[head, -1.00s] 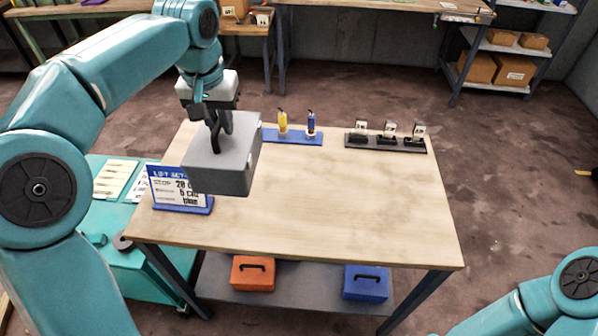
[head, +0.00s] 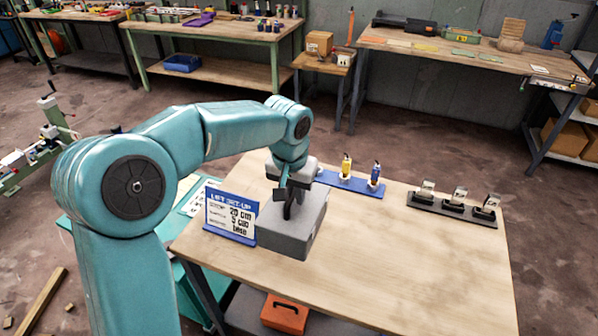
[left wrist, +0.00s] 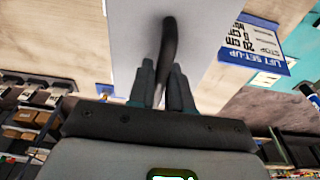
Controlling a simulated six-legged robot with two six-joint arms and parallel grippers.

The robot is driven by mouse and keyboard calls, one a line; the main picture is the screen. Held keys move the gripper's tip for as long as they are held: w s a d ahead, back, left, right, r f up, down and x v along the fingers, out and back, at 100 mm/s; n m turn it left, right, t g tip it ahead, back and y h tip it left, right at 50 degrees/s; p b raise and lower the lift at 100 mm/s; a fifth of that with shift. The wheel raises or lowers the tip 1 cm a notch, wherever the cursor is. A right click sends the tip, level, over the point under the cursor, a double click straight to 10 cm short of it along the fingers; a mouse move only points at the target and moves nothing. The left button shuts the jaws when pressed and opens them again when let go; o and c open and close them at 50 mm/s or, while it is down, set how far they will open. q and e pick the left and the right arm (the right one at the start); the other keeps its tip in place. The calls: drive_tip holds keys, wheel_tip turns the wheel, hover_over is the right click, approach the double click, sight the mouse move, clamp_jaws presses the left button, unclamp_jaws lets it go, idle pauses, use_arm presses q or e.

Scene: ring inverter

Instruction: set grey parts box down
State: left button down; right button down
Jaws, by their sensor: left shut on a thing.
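The grey parts box (head: 296,232) is at the left part of the wooden table (head: 400,260), beside the blue-framed set-up sign (head: 231,213). It looks level and low over the tabletop; I cannot tell whether its underside touches. My left gripper (head: 290,205) is above the box and shut on its dark handle. The left wrist view shows the fingers (left wrist: 168,85) on either side of the handle (left wrist: 169,50), with the grey box (left wrist: 204,45) beyond. My right gripper is not in view.
A blue stand (head: 350,184) with a yellow and a blue tool is at the table's back edge. A dark rack (head: 452,209) with several small items stands at the back right. An orange case (head: 285,314) lies on the lower shelf. The table's middle and front right are clear.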

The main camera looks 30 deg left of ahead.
use_arm(q)
drive_tip(key=f, duration=0.4)
drive_tip(key=shift+w+d+f, duration=0.1)
drive_tip(key=shift+w+f, duration=0.1)
drive_tip(key=shift+f, duration=0.05)
wheel_tip(320, 180, down, 5)
drive_tip(key=shift+r+p, duration=0.1)
drive_tip(key=shift+p, duration=0.2)
drive_tip(key=shift+s, duration=0.1)
drive_tip(key=c, duration=1)
unclamp_jaws()
drive_tip(key=shift+c, duration=0.2)
drive_tip(key=r, duration=0.4)
drive_tip(key=s+r, duration=0.1)
drive_tip(key=r, duration=0.3)
drive_tip(key=r+b, duration=0.1)
drive_tip(key=r, duration=0.3)
drive_tip(key=shift+s+d, duration=0.2)
drive_tip(key=shift+s, duration=0.15)
drive_tip(key=shift+s+f, duration=0.1)
drive_tip(key=shift+s, duration=0.05)
